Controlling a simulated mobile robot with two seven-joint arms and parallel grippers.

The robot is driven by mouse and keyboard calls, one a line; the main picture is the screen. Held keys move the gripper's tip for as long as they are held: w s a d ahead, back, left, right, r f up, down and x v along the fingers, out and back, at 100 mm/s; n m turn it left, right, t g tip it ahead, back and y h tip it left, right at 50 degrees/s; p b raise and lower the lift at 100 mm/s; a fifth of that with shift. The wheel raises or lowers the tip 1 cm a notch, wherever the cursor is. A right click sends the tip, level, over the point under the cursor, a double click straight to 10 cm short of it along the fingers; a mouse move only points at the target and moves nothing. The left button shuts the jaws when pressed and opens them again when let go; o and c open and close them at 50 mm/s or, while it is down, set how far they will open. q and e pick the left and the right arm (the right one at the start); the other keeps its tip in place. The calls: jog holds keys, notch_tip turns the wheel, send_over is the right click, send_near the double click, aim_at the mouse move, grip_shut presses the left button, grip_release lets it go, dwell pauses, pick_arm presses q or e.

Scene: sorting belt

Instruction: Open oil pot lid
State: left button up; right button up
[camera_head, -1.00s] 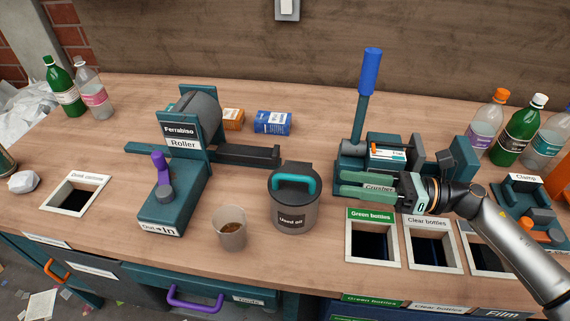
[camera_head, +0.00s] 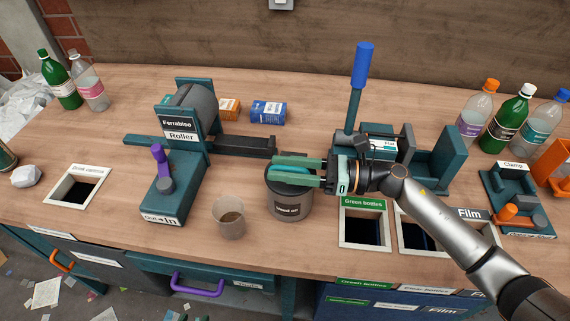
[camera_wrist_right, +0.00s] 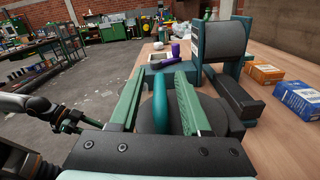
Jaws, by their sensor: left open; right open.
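The oil pot (camera_head: 289,203) is a grey pot with a dark lid, labelled "Used oil", on the bench in the head view. Its teal lid handle (camera_wrist_right: 160,98) lies between the two green fingers of my right gripper (camera_wrist_right: 160,92) in the right wrist view. In the head view my right gripper (camera_head: 298,172) reaches in from the right over the lid. Its fingers are open, one on each side of the handle, with visible gaps. The lid sits on the pot, partly hidden by the fingers.
A cup with brown liquid (camera_head: 231,218) stands just left of the pot. The roller machine (camera_head: 180,150) is behind and left. The crusher with its blue-topped lever (camera_head: 362,65) stands behind my right gripper. Labelled bin openings (camera_head: 365,228) lie to the right.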

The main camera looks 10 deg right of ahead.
grip_shut()
dwell(0.3)
dwell(1.1)
